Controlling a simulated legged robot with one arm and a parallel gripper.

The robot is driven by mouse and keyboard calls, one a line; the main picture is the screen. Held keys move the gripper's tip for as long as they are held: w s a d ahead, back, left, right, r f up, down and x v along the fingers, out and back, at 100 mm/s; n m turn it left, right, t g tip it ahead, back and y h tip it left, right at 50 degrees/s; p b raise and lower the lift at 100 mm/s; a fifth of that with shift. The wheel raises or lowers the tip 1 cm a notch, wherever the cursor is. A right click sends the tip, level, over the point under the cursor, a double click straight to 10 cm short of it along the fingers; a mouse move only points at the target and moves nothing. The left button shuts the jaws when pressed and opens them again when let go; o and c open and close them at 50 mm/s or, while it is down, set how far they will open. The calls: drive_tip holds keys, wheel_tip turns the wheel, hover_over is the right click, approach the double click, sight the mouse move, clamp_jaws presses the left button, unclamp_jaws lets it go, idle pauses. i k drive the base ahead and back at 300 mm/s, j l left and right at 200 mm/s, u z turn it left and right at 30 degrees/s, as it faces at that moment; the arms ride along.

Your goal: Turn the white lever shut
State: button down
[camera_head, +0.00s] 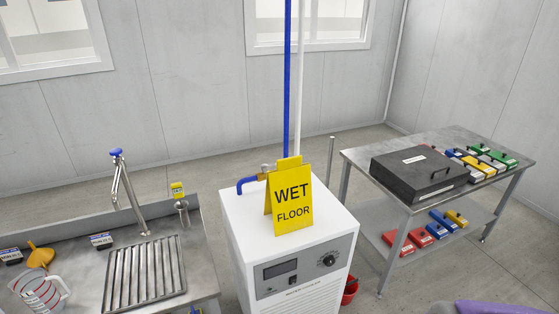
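I cannot make out a white lever in this view. A white cabinet (243,231) with a dial and a display on its front stands in the middle. A blue pipe (287,75) and a white pipe (300,75) come down to its top. A blue elbow (246,184) with a small metal fitting (265,169) sits at the top's back left. A yellow "WET FLOOR" sign (292,204) stands upright on the cabinet and hides the lower white pipe and whatever is behind it. My gripper is not in view.
A sink counter (205,262) with a tap (128,190), a drain grid, a measuring jug (40,292) and an orange funnel (40,257) is at left. A metal table (367,153) at right bears a black case (418,172) and several coloured boxes. A red bucket (350,290) is beside the cabinet.

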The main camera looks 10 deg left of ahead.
sight(264, 168)
drive_tip(key=i+j+u, duration=0.15)
drive_tip(key=i+j, duration=0.2)
drive_tip(key=i, duration=0.15)
drive_tip(key=i+j+u, duration=0.1)
drive_tip(key=i+j, duration=0.2)
drive_tip(key=i, duration=0.2)
drive_tip(key=i+j+u, duration=0.15)
drive_tip(key=i, duration=0.4)
drive_tip(key=j, duration=0.05)
